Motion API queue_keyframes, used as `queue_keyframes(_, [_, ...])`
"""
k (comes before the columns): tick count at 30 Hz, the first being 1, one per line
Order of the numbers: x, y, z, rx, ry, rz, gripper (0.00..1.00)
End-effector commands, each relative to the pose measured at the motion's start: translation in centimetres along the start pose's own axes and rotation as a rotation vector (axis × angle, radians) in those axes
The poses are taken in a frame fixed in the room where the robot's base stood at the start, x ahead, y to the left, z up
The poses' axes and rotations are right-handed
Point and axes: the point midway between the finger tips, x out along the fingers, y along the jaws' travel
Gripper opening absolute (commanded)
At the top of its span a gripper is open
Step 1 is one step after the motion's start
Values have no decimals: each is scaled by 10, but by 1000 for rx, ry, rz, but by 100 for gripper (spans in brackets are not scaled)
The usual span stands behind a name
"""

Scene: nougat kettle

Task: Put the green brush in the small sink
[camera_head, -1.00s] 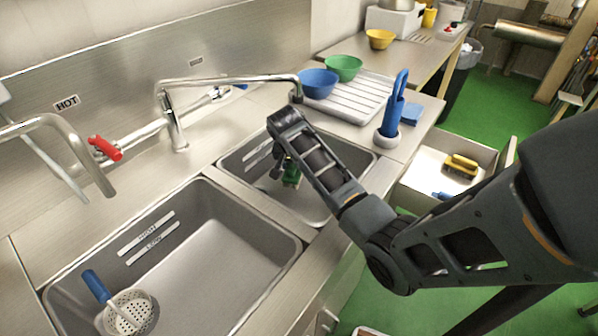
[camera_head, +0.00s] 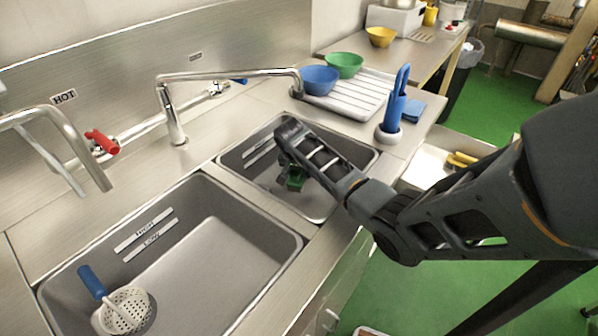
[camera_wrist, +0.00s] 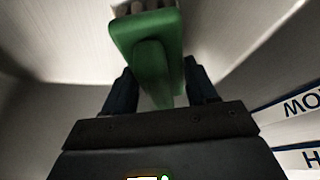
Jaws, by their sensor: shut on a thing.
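The green brush (camera_head: 295,183) is in my gripper, inside the small sink (camera_head: 330,206) on the right. My gripper (camera_head: 284,176) reaches down into this basin, partly hidden behind my arm. In the wrist view the brush (camera_wrist: 146,45) stands out between the two dark fingers of my gripper (camera_wrist: 161,92), with pale bristles at its far end. The fingers are shut on its green body. I cannot tell whether the brush touches the sink floor.
The large sink (camera_head: 225,262) at left holds a strainer with a blue handle (camera_head: 92,282). The faucet spout (camera_head: 230,75) passes above the small sink's back. Blue (camera_head: 320,80) and green (camera_head: 345,64) bowls and a blue brush in a holder (camera_head: 396,105) stand beyond it.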

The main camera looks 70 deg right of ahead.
Motion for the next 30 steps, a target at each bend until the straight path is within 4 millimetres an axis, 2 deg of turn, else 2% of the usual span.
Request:
queue_keyframes(5, [1, 0, 1, 0, 0, 0, 18])
queue_keyframes(6, [1, 0, 1, 0, 0, 0, 59])
queue_keyframes(13, [0, 0, 0, 0, 0, 0, 81])
queue_keyframes(23, [-3, 0, 0, 0, 0, -1, 82])
queue_keyframes(26, [-12, -1, 0, 1, 1, -3, 82])
queue_keyframes(30, [-34, -2, 1, 0, 2, -5, 82])
